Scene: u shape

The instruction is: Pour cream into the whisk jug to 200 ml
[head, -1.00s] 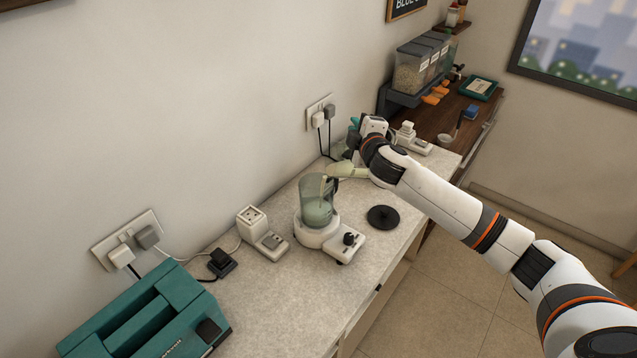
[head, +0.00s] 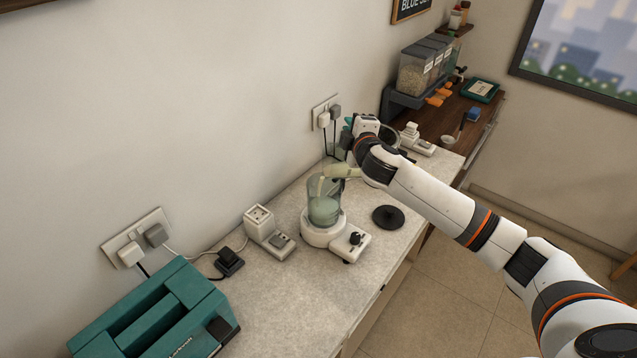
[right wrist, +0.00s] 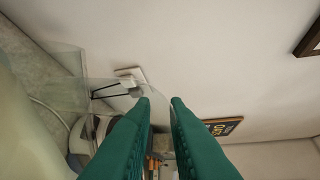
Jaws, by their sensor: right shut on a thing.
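The whisk jug (head: 312,198) is a clear jug on a white base with a dark knob, standing upright on the counter in the head view. Pale cream (head: 323,210) shows in its lower part, and a pale streak above it looks like falling cream. My right gripper (head: 348,135) is shut on the cream container, at the far side of the whisk jug. The cream container (head: 345,171) is tilted, its pale end over the jug's rim; my wrist hides much of it. The right wrist view shows the teal fingers (right wrist: 160,108) and the pale container (right wrist: 25,130) close at left. Scale marks are unreadable.
A black round lid (head: 388,217) lies right of the whisk jug. A white socket block (head: 268,230) and a teal appliance (head: 155,315) stand to the left. Wall plugs (head: 325,115) and cables are behind. The counter's front strip (head: 310,285) is clear.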

